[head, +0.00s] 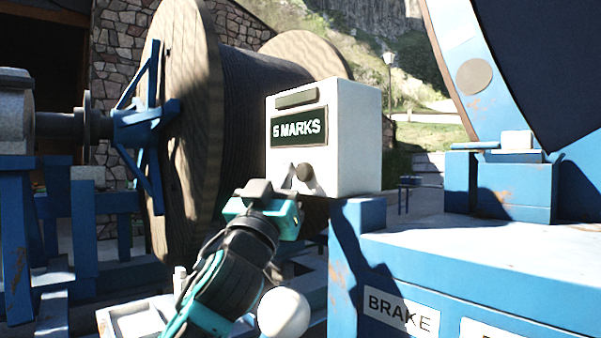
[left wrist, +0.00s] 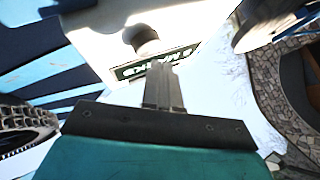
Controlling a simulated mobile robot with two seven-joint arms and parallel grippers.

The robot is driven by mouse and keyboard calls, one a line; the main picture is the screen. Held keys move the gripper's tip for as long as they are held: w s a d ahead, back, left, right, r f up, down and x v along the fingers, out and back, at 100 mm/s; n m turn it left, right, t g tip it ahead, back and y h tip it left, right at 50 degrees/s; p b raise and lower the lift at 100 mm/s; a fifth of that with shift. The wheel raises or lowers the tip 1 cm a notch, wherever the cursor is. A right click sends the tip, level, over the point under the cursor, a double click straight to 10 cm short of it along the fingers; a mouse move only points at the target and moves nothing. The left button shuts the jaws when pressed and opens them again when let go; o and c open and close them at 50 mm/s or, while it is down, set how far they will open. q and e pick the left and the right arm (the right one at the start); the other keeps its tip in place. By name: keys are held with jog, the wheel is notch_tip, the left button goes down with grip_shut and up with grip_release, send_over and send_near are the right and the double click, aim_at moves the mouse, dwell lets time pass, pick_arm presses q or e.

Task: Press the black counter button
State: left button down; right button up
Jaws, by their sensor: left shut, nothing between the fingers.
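The counter is a white box (head: 352,140) with a dark display (head: 299,128) reading "5 MARKS" or "6 MARKS"; the first character is hard to tell. The dark round counter button (head: 305,172) sits on its front face below the display. My left gripper (head: 290,178) is shut and empty, just left of the button in the head view. In the left wrist view the shut fingers (left wrist: 164,82) point toward the white face, with the button (left wrist: 140,38) beyond and a little left of their tips. Contact cannot be told. My right gripper is not in view.
A large wooden cable reel (head: 190,110) stands behind and left of the counter. A blue cabinet (head: 480,270) with a BRAKE label (head: 400,311) is at the lower right. A white ball-shaped knob (head: 284,313) is low beside my left arm. Blue frame parts (head: 85,220) stand at left.

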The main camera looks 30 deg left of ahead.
pick_arm(q)
jog(key=shift+w+d, duration=0.15)
jog(key=shift+w, duration=0.15)
jog(key=shift+w+d, duration=0.2)
jog(key=shift+w, duration=0.35)
dwell(0.7)
dwell(0.4)
jog(key=shift+s+a, duration=0.2)
jog(key=shift+s, duration=0.3)
jog(key=shift+s+a, duration=0.15)
jog(key=shift+s, duration=0.3)
jog(key=shift+s, duration=0.1)
jog(key=shift+s+a, duration=0.3)
jog(key=shift+s, duration=0.45)
jog(key=shift+s+a, duration=0.35)
jog(key=shift+s, duration=0.35)
jog(key=shift+s+a, duration=0.3)
jog(key=shift+s, duration=0.45)
